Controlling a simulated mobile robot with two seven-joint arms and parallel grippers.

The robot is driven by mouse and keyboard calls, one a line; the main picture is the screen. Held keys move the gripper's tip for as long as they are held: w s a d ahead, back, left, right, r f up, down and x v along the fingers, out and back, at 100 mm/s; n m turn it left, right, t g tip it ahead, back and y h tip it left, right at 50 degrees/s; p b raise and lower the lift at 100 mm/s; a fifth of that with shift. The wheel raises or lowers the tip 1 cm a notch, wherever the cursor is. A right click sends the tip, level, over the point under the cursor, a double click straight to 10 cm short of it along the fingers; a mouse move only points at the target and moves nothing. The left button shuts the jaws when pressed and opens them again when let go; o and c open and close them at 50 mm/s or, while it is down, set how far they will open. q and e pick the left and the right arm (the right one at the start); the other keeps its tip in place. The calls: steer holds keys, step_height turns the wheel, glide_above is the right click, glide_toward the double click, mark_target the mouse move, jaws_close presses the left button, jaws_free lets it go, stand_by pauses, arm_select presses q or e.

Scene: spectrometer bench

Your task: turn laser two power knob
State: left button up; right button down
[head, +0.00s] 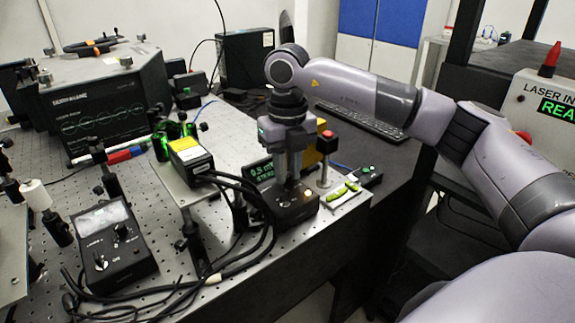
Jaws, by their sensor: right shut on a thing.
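My right gripper (292,178) points straight down over a small black control box (302,208) near the right edge of the bench. Its fingers are shut at the top of this box, where the laser two power knob appears to be. The fingers hide the knob itself. A small display with green text (262,170), reading about 0.5, stands just behind and left of the fingers. A small light-coloured button (308,194) shows on the box top beside the fingers. My left gripper is not in view.
A second black control box with knobs and a meter (116,250) stands at the left front. Thick black cables (262,240) loop between the boxes. A yellow-topped laser head (190,155) on a post stands left of the gripper. A red-topped post (325,158) stands close to its right.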

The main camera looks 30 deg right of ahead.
mark_target(288, 174)
stand_by(0.3)
steer(key=c, duration=1)
jaws_free()
steer(key=shift+c, duration=0.2)
steer(key=shift+r, duration=3.55)
